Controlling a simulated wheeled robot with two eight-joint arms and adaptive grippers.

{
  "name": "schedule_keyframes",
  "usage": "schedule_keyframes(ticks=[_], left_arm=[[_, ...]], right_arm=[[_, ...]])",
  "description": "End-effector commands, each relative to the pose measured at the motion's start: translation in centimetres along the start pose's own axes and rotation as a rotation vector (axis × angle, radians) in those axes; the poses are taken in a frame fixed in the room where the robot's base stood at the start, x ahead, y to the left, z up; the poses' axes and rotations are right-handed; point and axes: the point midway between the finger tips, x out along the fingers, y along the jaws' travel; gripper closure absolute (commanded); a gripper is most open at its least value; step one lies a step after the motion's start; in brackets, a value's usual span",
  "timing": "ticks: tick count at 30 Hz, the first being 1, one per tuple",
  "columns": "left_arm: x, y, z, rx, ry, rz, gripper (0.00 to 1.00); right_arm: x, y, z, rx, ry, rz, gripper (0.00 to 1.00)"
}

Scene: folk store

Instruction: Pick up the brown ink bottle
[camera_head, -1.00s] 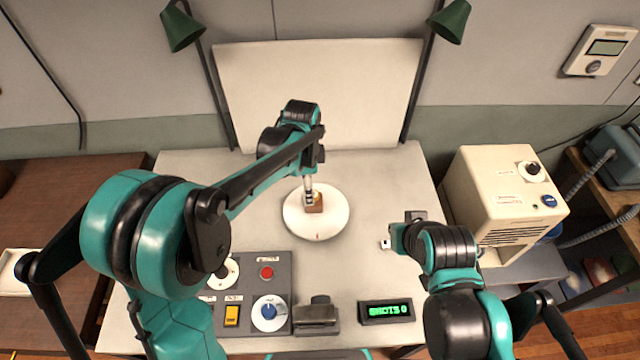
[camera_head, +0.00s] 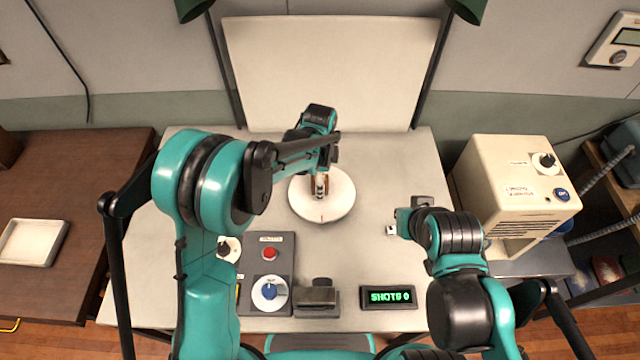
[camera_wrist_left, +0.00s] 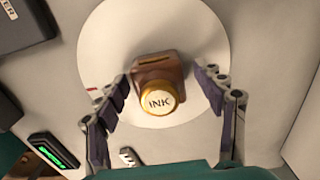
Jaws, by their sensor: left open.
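The brown ink bottle (camera_wrist_left: 158,82) stands on a round white turntable (camera_wrist_left: 210,30), with its gold cap marked INK facing the left wrist camera. In the head view the turntable (camera_head: 337,207) is near the middle of the table, and the bottle is mostly hidden by my left gripper (camera_head: 320,190). In the left wrist view my left gripper (camera_wrist_left: 165,98) is open, with one finger on each side of the bottle and a gap visible at both sides. My right gripper (camera_head: 392,230) is over the table to the right of the turntable; its fingers are too small to judge.
A control panel (camera_head: 284,250) with a red button and a blue knob sits front left. A dark block (camera_head: 317,297) and a green-lit counter (camera_head: 388,297) are at the front. A cream machine (camera_head: 510,190) stands right; a white tray (camera_head: 33,243) lies on the left side table.

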Motion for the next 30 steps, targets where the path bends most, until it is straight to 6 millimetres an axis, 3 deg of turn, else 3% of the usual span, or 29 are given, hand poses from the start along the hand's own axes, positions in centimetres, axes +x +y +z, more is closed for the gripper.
schedule_keyframes(ticks=[2,8,20,27,30], left_arm=[[-0.1,0.0,0.0,0.0,0.0,0.0,0.36],[-0.1,0.0,0.0,0.0,0.0,0.0,0.89],[-0.7,0.0,0.0,0.0,0.0,0.0,0.89],[-4.3,0.0,0.0,0.0,0.0,0.0,0.89],[-5.6,1.6,-1.4,0.005,0.0,0.0,0.89]], right_arm=[[0.0,0.0,0.0,0.0,0.0,0.0,1.0],[0.0,0.0,0.0,0.0,0.0,0.0,1.0],[-0.2,0.0,-0.1,0.0,0.0,0.0,1.0],[-1.2,0.0,-0.8,0.0,0.0,0.0,1.0],[-1.5,0.0,-1.1,0.0,0.0,0.0,1.0]])
